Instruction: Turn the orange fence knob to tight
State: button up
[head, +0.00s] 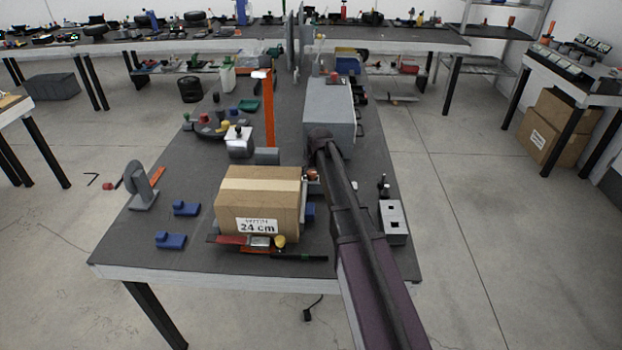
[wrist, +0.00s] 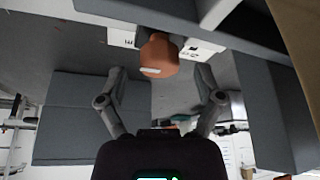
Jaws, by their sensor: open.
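The orange fence knob (wrist: 160,54) shows in the upper middle of the wrist view, mounted on a grey part with white labels on both sides. A pale mark is on its near face. My gripper (wrist: 160,73) is open, with one finger left of the knob and one right of it. Gaps show between knob and fingers, and nothing is held. The label writing is only partly readable. In the head view, my arm covers most of the area right of the cardboard box, and I cannot make out the gripper's fingers there.
The cardboard box (head: 258,207), marked 24 cm, stands on the dark bench close to my arm. A grey block-shaped housing (head: 330,108) is behind the arm. A tall orange post (head: 268,112) stands further left. Small blue parts (head: 171,241) lie at the front left, with bare bench around them.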

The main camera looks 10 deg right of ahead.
jog(key=shift+b+x, duration=0.6)
jog(key=shift+x, duration=0.3)
jog(key=c, duration=1.2)
